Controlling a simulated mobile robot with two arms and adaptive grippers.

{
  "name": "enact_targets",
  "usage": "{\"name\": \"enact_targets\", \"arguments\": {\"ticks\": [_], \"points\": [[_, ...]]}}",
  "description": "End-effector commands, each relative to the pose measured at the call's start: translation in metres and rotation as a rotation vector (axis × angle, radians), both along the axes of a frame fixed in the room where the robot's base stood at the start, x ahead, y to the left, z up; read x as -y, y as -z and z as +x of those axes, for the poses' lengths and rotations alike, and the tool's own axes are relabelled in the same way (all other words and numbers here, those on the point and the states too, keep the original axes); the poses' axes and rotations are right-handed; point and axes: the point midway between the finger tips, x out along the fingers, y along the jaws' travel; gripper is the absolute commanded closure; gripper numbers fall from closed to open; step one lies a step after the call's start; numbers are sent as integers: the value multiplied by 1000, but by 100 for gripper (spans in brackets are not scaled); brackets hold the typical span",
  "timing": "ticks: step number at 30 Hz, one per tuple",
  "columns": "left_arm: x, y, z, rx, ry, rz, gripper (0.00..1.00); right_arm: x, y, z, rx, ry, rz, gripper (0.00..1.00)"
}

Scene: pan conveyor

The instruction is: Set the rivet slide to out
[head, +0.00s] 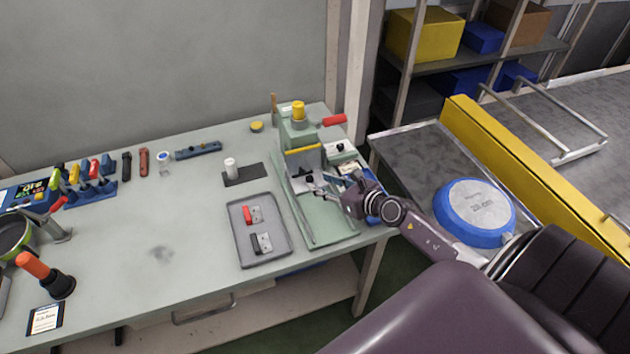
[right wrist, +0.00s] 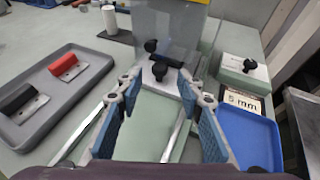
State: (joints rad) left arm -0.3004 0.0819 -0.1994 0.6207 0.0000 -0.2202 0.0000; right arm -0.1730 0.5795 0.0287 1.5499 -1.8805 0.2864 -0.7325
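A green press (head: 298,130) with a yellow top and a red handle (head: 334,119) stands at the right end of the bench. A light metal slide plate with a black knob (right wrist: 160,71) shows at its front in the right wrist view; I take this to be the rivet slide, but its in or out setting cannot be told. My right gripper (right wrist: 160,88) is open and empty, its blue-padded fingers either side of the space just in front of the knob. In the head view the right gripper (head: 318,188) is over the press's green base. My left gripper is not in view.
A clear guard (right wrist: 168,30) with another black knob stands behind the slide. A green block (right wrist: 245,70) with a knob, a "5 mm" label (right wrist: 243,101) and a blue tray (right wrist: 258,125) are at right. A grey tray (head: 238,237) holds red and black parts.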

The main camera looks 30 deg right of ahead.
Motion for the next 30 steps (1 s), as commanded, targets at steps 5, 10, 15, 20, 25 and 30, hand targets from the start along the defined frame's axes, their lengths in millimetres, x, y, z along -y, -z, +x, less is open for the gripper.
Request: {"name": "enact_targets", "arguments": {"ticks": [5,10,15,20,25,30], "points": [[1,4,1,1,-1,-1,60,-3,9,22,2,2,3,66],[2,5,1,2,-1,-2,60,-6,13,32,0,0,3,66],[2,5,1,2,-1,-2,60,-6,14,34,0,0,3,66],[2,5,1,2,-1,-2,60,-6,14,34,1,0,2,67],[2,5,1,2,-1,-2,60,-6,14,34,1,0,2,85],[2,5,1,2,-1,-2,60,-6,14,34,1,1,2,100]]}}
